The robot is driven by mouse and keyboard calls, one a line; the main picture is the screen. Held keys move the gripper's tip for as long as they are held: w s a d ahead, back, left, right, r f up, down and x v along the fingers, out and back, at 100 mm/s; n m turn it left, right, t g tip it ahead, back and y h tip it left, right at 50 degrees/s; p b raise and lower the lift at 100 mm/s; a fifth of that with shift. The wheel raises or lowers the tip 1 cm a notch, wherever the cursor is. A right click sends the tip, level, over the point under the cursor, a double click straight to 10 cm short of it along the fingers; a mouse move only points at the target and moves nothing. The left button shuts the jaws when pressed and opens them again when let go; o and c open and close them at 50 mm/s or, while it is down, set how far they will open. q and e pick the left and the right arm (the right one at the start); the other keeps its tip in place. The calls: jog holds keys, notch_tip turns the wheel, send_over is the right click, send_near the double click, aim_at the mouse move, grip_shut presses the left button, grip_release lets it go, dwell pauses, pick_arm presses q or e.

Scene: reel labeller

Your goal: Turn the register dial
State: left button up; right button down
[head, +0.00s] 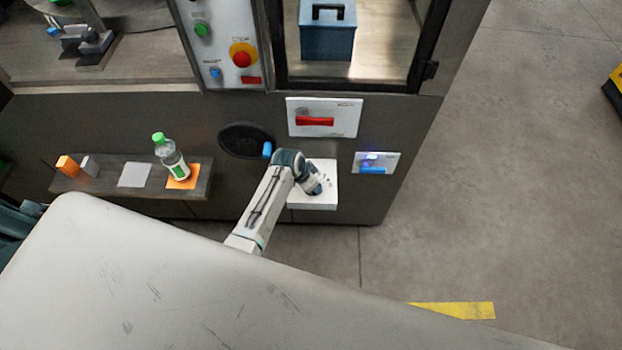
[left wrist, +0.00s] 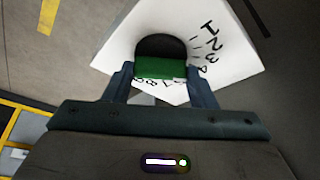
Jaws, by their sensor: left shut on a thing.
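The register dial (left wrist: 160,48) is a round black knob with a green band, on a white plate (left wrist: 225,50) printed with black numbers around it. My left gripper (left wrist: 161,85) has one finger on each side of the dial and is shut on it. In the head view the white plate (head: 323,172) juts from the machine's lower front, and my left gripper (head: 315,188) is over it. The dial itself is hidden there behind my wrist. Which number the dial points to cannot be told. My right gripper is not in view.
A red handle (head: 315,121) on a white panel is above the plate, and a blue-lit panel (head: 376,163) is to its right. A dark round recess (head: 240,140) is to the left. A shelf (head: 115,200) holds a green-capped bottle (head: 170,157). Open floor lies right.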

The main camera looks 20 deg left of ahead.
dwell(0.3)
pick_arm(q)
jog(key=o, duration=1)
jog(key=shift+r, duration=0.1)
jog(key=b+v, duration=0.1)
jog(key=v, duration=0.9)
jog(key=shift+s+r, duration=0.15)
jog(key=shift+r, duration=0.1)
